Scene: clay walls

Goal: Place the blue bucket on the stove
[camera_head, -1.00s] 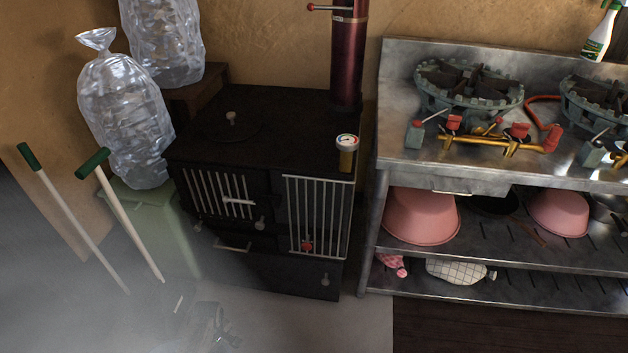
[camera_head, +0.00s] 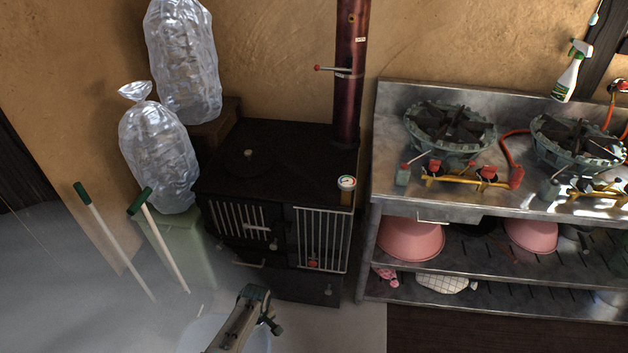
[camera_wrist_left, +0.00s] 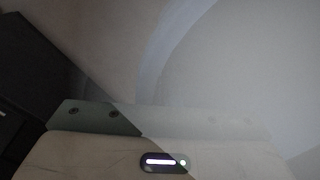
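The black stove (camera_head: 290,150) stands against the clay wall, its flat top clear apart from a small knob and a gauge at the front right corner. A pale, bluish see-through bucket (camera_head: 198,335) shows in part at the bottom edge of the head view, below the stove. My left gripper (camera_head: 258,304) is in front of the stove's lower part, overlapping the bucket; whether it grips the bucket is unclear. In the left wrist view a pale curved surface (camera_wrist_left: 215,60), likely the bucket, fills much of the picture, and the fingertips are not clear. My right gripper is out of view.
Filled clear bags (camera_head: 160,155) and a green bin (camera_head: 185,250) stand left of the stove, with two green-handled sticks (camera_head: 165,240) in front. A dark red flue pipe (camera_head: 348,90) rises at the stove's back right. A steel counter (camera_head: 390,190) with gas burners stands close right.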

